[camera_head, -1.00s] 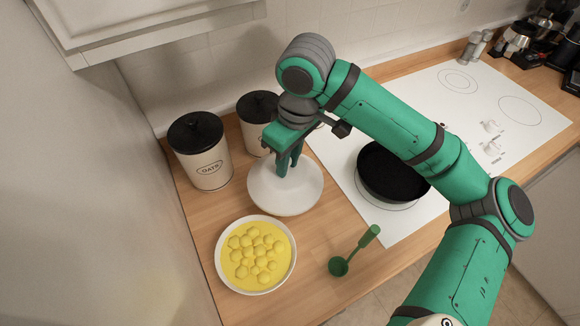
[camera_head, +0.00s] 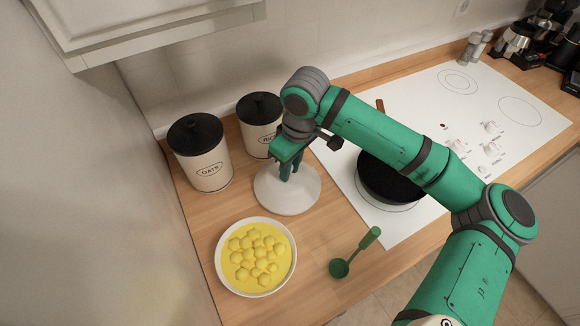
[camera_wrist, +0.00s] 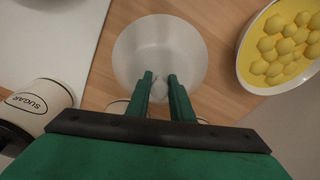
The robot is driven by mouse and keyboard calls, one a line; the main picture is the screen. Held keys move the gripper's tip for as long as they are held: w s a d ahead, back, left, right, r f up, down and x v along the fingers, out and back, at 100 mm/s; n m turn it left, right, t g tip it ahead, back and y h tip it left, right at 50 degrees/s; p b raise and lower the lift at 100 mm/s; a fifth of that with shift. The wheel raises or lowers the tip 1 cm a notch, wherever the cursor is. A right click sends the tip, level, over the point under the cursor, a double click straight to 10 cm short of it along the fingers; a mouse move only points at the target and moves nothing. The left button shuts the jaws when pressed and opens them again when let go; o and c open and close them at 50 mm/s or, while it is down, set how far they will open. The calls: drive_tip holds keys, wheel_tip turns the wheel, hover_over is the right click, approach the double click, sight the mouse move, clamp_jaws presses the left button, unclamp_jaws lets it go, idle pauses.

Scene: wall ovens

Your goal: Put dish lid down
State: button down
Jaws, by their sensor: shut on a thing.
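The white dish lid (camera_head: 288,198) is at the counter behind the bowl and left of the cooktop. It also shows in the wrist view (camera_wrist: 160,50). My gripper (camera_head: 287,178) is above it with its fingers pointing down, shut on the lid's knob; in the wrist view the fingertips (camera_wrist: 160,82) lie on both sides of the small pale knob. The lid looks level and at or very near the wooden counter; I cannot tell whether its rim touches. The bowl of yellow food (camera_head: 256,257) stands uncovered in front of the lid, apart from it.
An oats canister (camera_head: 208,165) and a second canister (camera_head: 265,137) stand behind and left of the lid. A green ladle (camera_head: 352,255) lies right of the bowl. A black pan (camera_head: 385,183) sits on the white cooktop (camera_head: 440,112). Bare counter (camera_head: 310,235) lies between bowl and ladle.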

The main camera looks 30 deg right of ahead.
sight(294, 178)
drive_tip(key=c, duration=1.6)
unclamp_jaws()
drive_tip(key=shift+s+d+f, duration=0.1)
drive_tip(key=shift+d, duration=0.05)
drive_tip(key=shift+o, duration=0.2)
drive_tip(key=shift+a, duration=0.2)
drive_tip(key=shift+r, duration=0.2)
wheel_tip(294, 178, up, 12)
drive_tip(key=s, duration=0.1)
drive_tip(key=shift+d, duration=0.45)
drive_tip(key=shift+f, duration=0.1)
